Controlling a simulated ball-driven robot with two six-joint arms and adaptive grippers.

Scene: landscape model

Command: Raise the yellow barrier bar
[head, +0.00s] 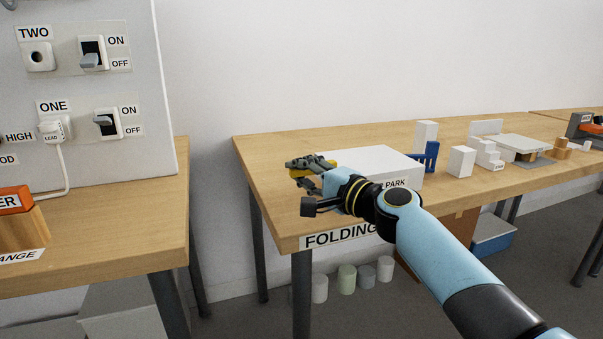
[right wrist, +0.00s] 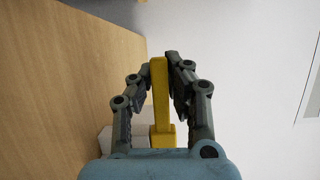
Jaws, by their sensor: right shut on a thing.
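The yellow barrier bar (right wrist: 159,95) shows in the right wrist view as a long yellow strip between the fingers, widening to a yellow block at its lower end. In the head view only a small part of the yellow bar (head: 322,170) shows at the fingers, in front of the white block. My right gripper (right wrist: 166,72) is shut on the bar. In the head view the right gripper (head: 310,168) is over the left part of the table marked FOLDING, and it hides most of the bar. My left gripper is in neither view.
A large white block (head: 370,163) marked PARK stands just behind my right gripper. A blue piece (head: 430,157) and white blocks (head: 462,161) stand to its right on the wooden table (head: 270,190). A panel with switches (head: 92,55) stands on the separate left table.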

